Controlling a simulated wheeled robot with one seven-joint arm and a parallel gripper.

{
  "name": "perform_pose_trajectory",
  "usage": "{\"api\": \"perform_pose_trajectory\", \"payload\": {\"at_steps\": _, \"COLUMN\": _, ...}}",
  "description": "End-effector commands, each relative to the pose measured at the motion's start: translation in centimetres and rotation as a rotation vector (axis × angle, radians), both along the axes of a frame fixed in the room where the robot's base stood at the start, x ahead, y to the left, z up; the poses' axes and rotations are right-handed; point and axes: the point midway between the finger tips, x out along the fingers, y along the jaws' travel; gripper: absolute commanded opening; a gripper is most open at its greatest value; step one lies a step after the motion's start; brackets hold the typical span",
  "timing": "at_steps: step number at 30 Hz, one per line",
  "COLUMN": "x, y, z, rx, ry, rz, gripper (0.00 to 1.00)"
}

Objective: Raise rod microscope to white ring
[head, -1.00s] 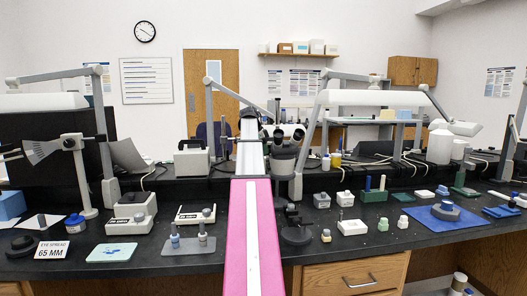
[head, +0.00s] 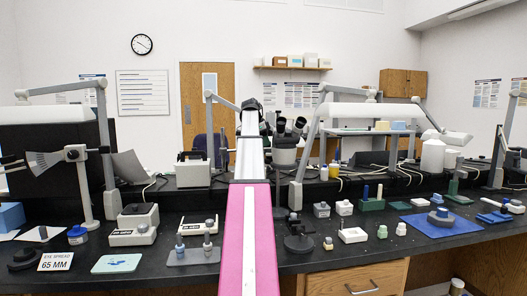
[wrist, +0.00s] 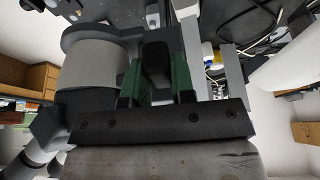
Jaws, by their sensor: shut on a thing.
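The green-padded fingers are shut on a dark block of the microscope (wrist: 156,52). A pale grey post (wrist: 190,48) runs just right of the fingers. I cannot make out the white ring.
A grey lamp arm (head: 305,150) stands close to the right of the microscope. A grey plate with small posts (head: 192,257) lies left of my arm, and a small white box (head: 352,235) lies to the right. Several small items crowd the bench farther right.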

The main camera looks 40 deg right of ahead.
Motion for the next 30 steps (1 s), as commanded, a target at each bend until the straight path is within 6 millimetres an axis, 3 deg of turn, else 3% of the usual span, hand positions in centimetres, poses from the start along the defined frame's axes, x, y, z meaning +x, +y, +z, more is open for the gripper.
{"api": "perform_pose_trajectory", "payload": {"at_steps": 8, "x": 0.1, "y": -0.1, "z": 0.2, "rx": -0.004, "ry": -0.003, "rz": 0.001, "gripper": 0.0}}
{"api": "perform_pose_trajectory", "payload": {"at_steps": 9, "x": 0.1, "y": -0.1, "z": 0.2, "rx": -0.003, "ry": -0.002, "rz": 0.0, "gripper": 0.36}}
{"api": "perform_pose_trajectory", "payload": {"at_steps": 10, "x": 0.1, "y": -0.1, "z": 0.2, "rx": -0.002, "ry": -0.002, "rz": 0.0, "gripper": 0.46}}
{"api": "perform_pose_trajectory", "payload": {"at_steps": 11, "x": 0.1, "y": -0.1, "z": 0.1, "rx": -0.002, "ry": -0.002, "rz": 0.0, "gripper": 0.49}}
{"api": "perform_pose_trajectory", "payload": {"at_steps": 22, "x": 0.2, "y": 0.1, "z": 0.6, "rx": -0.001, "ry": -0.002, "rz": 0.001, "gripper": 0.49}}
{"api": "perform_pose_trajectory", "payload": {"at_steps": 30, "x": 1.1, "y": 1.5, "z": 4.7, "rx": -0.001, "ry": -0.002, "rz": 0.001, "gripper": 0.49}}
